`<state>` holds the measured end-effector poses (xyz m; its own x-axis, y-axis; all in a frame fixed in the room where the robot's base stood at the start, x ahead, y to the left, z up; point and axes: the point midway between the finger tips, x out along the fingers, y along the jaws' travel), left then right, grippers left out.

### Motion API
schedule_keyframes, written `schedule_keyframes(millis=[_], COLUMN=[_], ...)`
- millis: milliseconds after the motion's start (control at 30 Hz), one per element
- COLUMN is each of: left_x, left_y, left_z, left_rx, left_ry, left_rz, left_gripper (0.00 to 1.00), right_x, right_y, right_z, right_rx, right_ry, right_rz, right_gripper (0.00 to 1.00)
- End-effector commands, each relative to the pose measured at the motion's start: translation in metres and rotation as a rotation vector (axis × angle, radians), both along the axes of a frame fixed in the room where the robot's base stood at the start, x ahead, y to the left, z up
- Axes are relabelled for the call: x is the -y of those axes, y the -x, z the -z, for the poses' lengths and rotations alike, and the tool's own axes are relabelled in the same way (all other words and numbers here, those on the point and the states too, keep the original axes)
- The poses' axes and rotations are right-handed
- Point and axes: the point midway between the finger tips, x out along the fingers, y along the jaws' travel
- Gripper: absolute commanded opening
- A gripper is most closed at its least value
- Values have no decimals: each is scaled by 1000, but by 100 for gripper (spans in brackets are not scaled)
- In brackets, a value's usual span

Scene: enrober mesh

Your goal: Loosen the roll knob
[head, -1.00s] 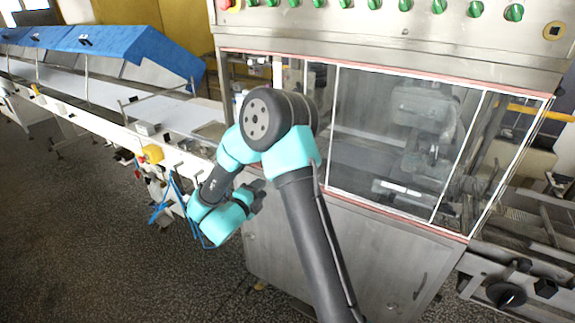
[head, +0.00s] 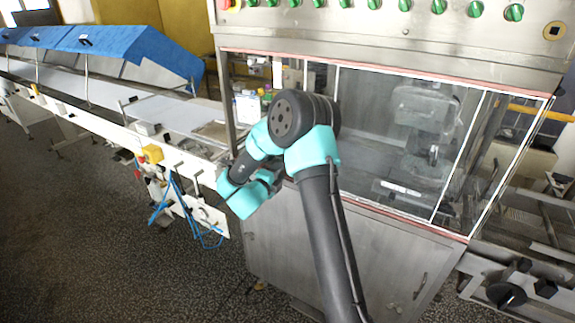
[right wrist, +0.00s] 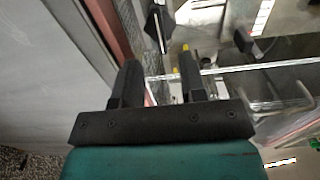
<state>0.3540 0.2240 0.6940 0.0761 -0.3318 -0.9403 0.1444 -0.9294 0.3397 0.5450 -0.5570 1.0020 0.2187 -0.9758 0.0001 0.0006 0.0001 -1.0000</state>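My right gripper (head: 278,168) is mostly hidden behind my own arm in the head view, at the left end of the machine. In the right wrist view its two dark fingers (right wrist: 158,72) stand apart with nothing held between them. Past the fingertips are a dark tapered part (right wrist: 155,22) and a small black block (right wrist: 244,39); I cannot tell if either is the roll knob. A black round knob (head: 506,295) sits on the machine's lower right in the head view, far from the gripper. My left gripper is not in view.
The steel cabinet (head: 310,250) has a clear-windowed hood with a red lower edge. A long conveyor (head: 100,95) with blue covers runs off to the left. The floor at lower left is clear.

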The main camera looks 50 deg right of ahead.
Motion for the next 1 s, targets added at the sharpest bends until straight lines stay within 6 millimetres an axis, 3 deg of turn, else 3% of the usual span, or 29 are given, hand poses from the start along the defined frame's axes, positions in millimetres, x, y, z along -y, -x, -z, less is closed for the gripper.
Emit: schedule_keyframes(millis=[200,400,767,1000], left_x=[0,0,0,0], left_y=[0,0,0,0], left_z=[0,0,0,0], left_rx=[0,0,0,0], left_ry=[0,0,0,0], left_rz=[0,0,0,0], left_gripper=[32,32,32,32], right_x=[37,58,64,63], right_y=[-8,-13,-14,-14], right_z=[0,0,0,0], right_rx=[0,0,0,0], right_ry=[1,-1,0,0], right_rz=[2,0,-1,-1], right_gripper=[38,38,38,17])
